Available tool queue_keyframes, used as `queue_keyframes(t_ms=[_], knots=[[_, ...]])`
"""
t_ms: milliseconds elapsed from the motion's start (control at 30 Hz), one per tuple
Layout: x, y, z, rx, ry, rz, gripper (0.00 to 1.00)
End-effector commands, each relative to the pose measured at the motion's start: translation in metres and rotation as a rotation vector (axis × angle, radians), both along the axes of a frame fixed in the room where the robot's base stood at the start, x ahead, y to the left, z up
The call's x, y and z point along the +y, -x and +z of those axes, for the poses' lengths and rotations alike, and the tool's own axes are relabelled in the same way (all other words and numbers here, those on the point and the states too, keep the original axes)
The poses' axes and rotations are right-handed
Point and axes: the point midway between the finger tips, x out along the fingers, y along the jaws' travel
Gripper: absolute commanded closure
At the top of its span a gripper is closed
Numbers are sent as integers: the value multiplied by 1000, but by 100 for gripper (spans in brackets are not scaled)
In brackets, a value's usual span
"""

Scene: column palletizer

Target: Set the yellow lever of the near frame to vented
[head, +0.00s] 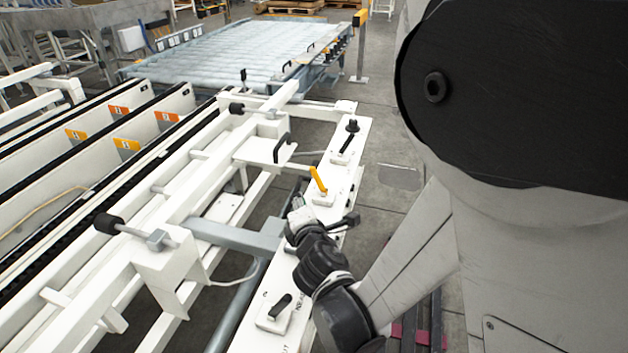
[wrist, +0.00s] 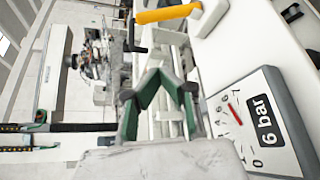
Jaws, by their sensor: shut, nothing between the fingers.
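The yellow lever (head: 318,180) stands on the white side panel of the near frame in the head view, its free end tilted up and to the left from a small base plate. In the wrist view the yellow lever (wrist: 168,13) runs across the top edge, from its mount at right to its free end at left. My gripper (wrist: 158,82) shows green-padded fingers, shut and empty, below the lever in that picture and apart from it. In the head view my wrist is just nearer than the lever and largely hides the gripper. Markings beside the lever are unreadable.
A 6 bar gauge (wrist: 248,115) with a red needle is on the panel in the wrist view. Black levers stand on the same panel, one farther (head: 346,143) and one nearer (head: 280,305). A black handle (head: 282,147) rises left of the yellow lever. Grey floor lies right of the panel.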

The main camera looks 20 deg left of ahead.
Motion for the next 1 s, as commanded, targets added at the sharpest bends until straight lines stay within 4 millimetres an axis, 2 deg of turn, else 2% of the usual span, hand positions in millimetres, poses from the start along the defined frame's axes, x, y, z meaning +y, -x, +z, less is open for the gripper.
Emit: queue_keyframes(t_ms=[500, 700, 1000], knots=[[40, -82, -22, 0, -1, -1, 100], [14, -83, -9, 1, -1, -3, 100], [2, -85, -3, 1, -1, -2, 100]])
